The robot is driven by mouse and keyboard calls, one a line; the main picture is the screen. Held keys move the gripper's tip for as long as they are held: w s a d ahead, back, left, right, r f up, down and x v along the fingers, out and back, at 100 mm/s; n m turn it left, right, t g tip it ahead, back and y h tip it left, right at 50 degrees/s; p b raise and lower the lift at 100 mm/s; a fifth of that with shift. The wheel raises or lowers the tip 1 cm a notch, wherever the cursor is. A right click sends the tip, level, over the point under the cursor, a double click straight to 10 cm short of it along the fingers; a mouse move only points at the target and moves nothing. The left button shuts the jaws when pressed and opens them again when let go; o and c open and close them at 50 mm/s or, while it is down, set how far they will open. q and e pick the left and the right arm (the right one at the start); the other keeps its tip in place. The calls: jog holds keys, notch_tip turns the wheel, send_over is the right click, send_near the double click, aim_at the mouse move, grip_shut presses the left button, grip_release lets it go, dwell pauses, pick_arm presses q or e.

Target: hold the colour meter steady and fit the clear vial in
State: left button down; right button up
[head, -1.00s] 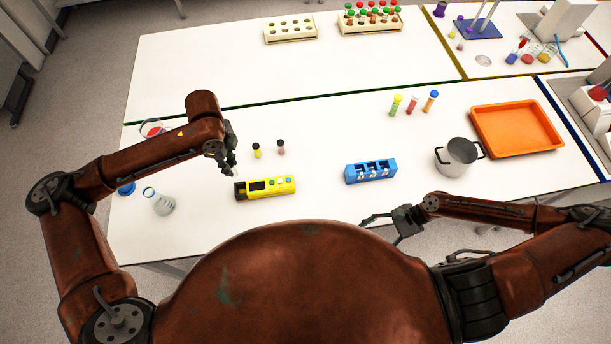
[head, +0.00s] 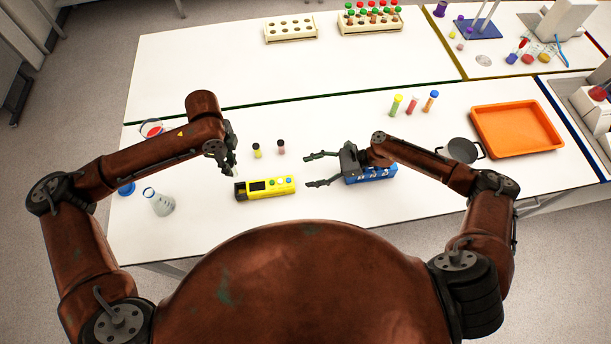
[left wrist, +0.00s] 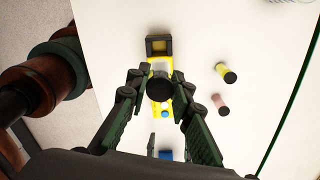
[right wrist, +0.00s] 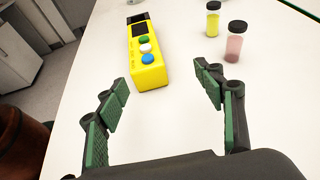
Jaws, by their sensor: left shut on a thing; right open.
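The yellow colour meter (head: 283,187) lies on the white table, its dark socket end (head: 240,191) to the left. In the right wrist view its button end (right wrist: 152,75) faces me, with green, white and blue buttons. My left gripper (head: 229,165) is shut on the clear vial (head: 235,169), held above the socket end. The vial's black cap (left wrist: 160,87) shows between the fingers in the left wrist view, covering part of the meter. My right gripper (head: 312,170) is open and empty, to the right of the meter and apart from it. Its fingers (right wrist: 165,92) show wide apart.
A yellow vial (head: 257,151) and a pink vial (head: 281,148) stand behind the meter. A blue rack (head: 384,174) is partly hidden by my right gripper. A flask (head: 159,203) stands at left; a pot (head: 467,150) and orange tray (head: 518,130) are at right.

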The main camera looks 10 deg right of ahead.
aim_at(276, 186)
pick_arm(q)
jog(key=shift+s, duration=0.1)
pick_arm(e)
jog(key=a, duration=0.1)
jog(key=s+a+f+g, duration=0.1)
jog(key=shift+s+a, duration=0.15)
jog(key=shift+a, duration=0.15)
pick_arm(q)
jog(key=shift+r, duration=0.1)
pick_arm(e)
jog(key=shift+s+a+f, duration=0.1)
jog(key=shift+a, duration=0.2)
jog(key=x, duration=1.1)
jog(key=shift+s+f, duration=0.1)
jog(key=shift+f, duration=0.05)
jog(key=shift+c, duration=0.6)
jog(key=c, duration=1.5)
pick_arm(q)
notch_tip(276, 186, down, 11)
jog(key=shift+r, duration=0.2)
pick_arm(e)
jog(key=shift+o, duration=0.2)
